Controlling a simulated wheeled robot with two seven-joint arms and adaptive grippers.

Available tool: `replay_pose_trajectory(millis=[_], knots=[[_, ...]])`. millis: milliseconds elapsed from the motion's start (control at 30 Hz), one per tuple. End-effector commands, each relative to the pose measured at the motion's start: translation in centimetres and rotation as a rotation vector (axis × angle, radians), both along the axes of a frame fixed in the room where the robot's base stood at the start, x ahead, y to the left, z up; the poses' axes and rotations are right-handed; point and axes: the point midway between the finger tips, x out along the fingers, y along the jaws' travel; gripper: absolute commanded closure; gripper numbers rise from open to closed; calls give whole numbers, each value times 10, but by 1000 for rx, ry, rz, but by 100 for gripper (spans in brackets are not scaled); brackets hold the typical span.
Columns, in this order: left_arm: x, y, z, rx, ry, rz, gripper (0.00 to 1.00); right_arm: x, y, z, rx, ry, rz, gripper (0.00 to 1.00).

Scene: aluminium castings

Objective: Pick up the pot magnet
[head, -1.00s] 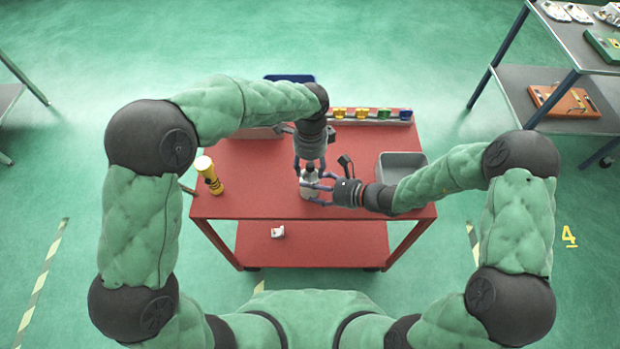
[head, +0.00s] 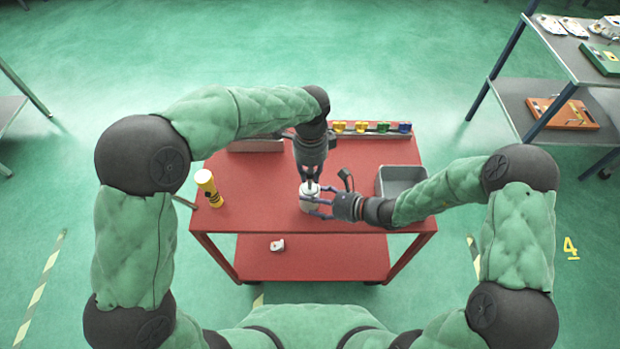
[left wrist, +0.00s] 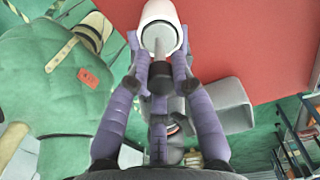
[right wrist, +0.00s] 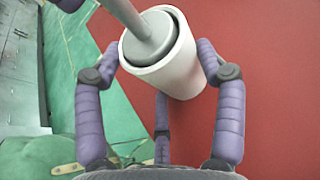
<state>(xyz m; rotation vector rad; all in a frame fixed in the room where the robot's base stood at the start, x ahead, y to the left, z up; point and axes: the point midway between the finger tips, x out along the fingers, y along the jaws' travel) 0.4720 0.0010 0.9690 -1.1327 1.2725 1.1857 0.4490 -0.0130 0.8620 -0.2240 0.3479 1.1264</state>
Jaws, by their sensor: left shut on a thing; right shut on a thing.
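A grey round piece with a stem, apparently the pot magnet (right wrist: 154,40), sits in the mouth of a white cylinder (right wrist: 168,72). The white cylinder stands over the red table and also shows in the head view (head: 308,203). My left gripper (head: 311,184) comes down from above and is shut on the grey stem, which shows between its fingers in the left wrist view (left wrist: 160,52). My right gripper (head: 318,203) comes in from the right with its fingers around the white cylinder, shut on it. The cylinder's base is hidden in the head view.
A yellow torch-like object (head: 208,187) stands at the table's left edge. A grey bin (head: 400,178) is at the right. A rail with several coloured clips (head: 372,128) runs along the back. A small white part (head: 277,245) lies on the lower shelf.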

Motion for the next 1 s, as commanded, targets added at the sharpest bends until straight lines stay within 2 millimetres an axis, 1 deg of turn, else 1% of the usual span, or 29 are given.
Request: replay_pose_trajectory(millis=[33, 167, 200, 300, 600, 667, 867, 1000], knots=[[3, -1, 14, -4, -8, 1, 100, -2, 1, -3, -2, 8, 2, 65], [4, -2, 49, -3, -7, 2, 100, -2, 1, -3, -2, 8, 2, 65], [4, -2, 61, -4, -8, 2, 100, -2, 1, -3, -2, 8, 2, 65], [5, -2, 84, -3, -7, 2, 100, -2, 1, -3, -2, 8, 2, 65], [6, -3, 140, -3, -4, 1, 100, -2, 1, -3, -2, 8, 2, 65], [-7, -3, 138, 0, -1, -1, 100, -2, 1, -3, -2, 9, 1, 65], [-42, -3, 137, -1, -3, -1, 100, -2, 0, -3, -3, 9, 1, 65], [-72, -3, 137, -2, -3, -2, 100, -2, 1, -3, -2, 9, 1, 65]])
